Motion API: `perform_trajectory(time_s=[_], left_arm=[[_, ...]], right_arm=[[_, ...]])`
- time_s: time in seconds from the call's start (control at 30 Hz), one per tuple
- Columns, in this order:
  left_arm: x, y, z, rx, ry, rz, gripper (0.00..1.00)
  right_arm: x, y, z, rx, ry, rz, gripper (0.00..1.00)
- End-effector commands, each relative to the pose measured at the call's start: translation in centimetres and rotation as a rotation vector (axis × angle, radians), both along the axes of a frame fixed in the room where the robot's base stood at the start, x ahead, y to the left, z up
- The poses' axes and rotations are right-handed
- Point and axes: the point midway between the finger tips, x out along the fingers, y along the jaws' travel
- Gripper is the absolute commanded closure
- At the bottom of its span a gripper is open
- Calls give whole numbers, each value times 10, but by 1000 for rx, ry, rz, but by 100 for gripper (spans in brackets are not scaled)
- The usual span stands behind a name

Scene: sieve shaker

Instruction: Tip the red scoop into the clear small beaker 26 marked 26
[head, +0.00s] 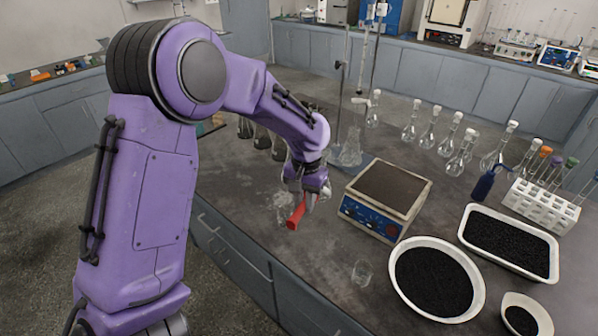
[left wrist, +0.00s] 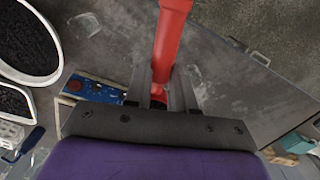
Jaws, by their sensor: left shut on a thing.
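My left gripper (head: 309,198) is shut on the red scoop (head: 295,216) and holds it over the bench, left of the blue and tan hotplate. In the left wrist view the red scoop (left wrist: 171,30) runs up from between the gripper's fingers (left wrist: 162,82). A clear small beaker (head: 362,271) stands on the bench in front of the hotplate, apart from the scoop; it also shows in the left wrist view (left wrist: 84,24). Another clear glass vessel (head: 281,202) is beside the scoop, partly hidden. I cannot read a 26 on either. The scoop's contents cannot be made out.
The hotplate (head: 347,210) is right of my gripper. A round white bowl (head: 394,291) and a white tray (head: 553,277) hold black granules. Several stoppered flasks and a white tube rack (head: 541,207) stand further right. Bare bench lies around the small beaker.

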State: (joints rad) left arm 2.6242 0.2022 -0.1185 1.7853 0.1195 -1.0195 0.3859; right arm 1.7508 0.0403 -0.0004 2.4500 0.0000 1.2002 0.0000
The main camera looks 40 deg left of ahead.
Motion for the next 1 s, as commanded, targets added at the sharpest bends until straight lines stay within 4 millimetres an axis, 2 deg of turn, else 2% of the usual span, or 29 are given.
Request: perform_trajectory(time_s=[0.03, 0.07, 0.23, 1.0], left_arm=[[-1, 7, 11, 0, -1, 10, 100], [-1, 10, 11, 0, -2, 13, 100], [-2, 12, -3, -2, -2, 17, 100], [6, -71, -45, 7, -20, 13, 100]], right_arm=[[0, 0, 10, 1, 1, 0, 57], [0, 0, 10, 1, 1, 0, 57], [0, 0, 7, 0, 1, 1, 57], [0, 0, 7, 0, 1, 1, 57]])
